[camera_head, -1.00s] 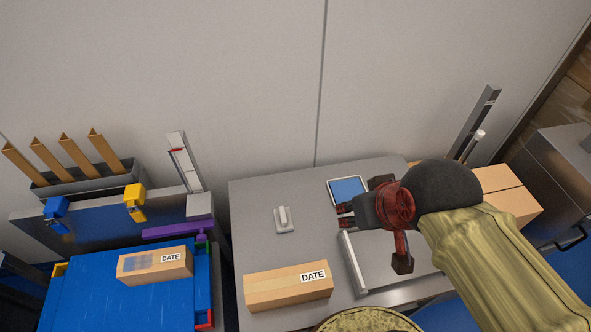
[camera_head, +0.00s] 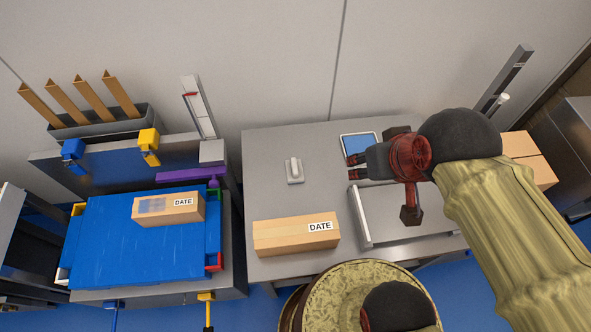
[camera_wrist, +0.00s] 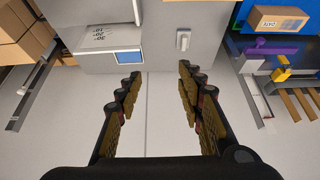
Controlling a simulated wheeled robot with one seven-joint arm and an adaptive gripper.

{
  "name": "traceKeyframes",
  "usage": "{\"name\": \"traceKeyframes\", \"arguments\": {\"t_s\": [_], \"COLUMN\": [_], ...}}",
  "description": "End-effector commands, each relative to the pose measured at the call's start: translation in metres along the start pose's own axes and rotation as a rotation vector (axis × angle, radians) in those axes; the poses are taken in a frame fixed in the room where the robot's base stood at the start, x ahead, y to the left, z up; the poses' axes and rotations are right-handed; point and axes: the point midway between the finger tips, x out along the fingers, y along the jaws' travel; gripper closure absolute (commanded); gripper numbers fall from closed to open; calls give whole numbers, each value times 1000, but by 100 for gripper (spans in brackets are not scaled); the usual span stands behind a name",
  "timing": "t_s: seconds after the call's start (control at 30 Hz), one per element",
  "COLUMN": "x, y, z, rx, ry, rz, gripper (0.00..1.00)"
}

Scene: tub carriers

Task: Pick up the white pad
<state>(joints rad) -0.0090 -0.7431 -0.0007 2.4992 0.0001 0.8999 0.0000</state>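A small pale pad with a raised grip (camera_head: 295,171) lies flat on the grey table, left of my gripper; it also shows in the wrist view (camera_wrist: 183,40). A flat tablet-like thing with a white rim and blue face (camera_head: 360,146) lies behind my gripper, partly hidden by it; its blue face shows in the wrist view (camera_wrist: 129,57). I cannot tell for certain which is the white pad. My gripper (camera_head: 354,166) is over the table, fingers pointing left. In the wrist view my gripper (camera_wrist: 158,75) is open and empty, its fingers wide apart.
A cardboard box marked DATE (camera_head: 296,235) lies at the grey table's (camera_head: 265,150) front. A grey plate with a raised edge (camera_head: 405,222) is under my arm. A blue tub (camera_head: 140,250) bearing another box (camera_head: 168,209) stands left. A wall (camera_head: 270,60) closes the back.

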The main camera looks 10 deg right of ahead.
Motion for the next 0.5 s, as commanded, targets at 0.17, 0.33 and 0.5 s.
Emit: {"name": "traceKeyframes", "arguments": {"t_s": [0.17, 0.33, 0.5], "x": [58, 122, 191], "y": [-10, -24, -42], "z": [19, 14, 1], "rx": [-33, -74, -99], "ry": [-142, -290, -406], "rz": [-15, -26, -30], "gripper": [62, 62, 62]}}
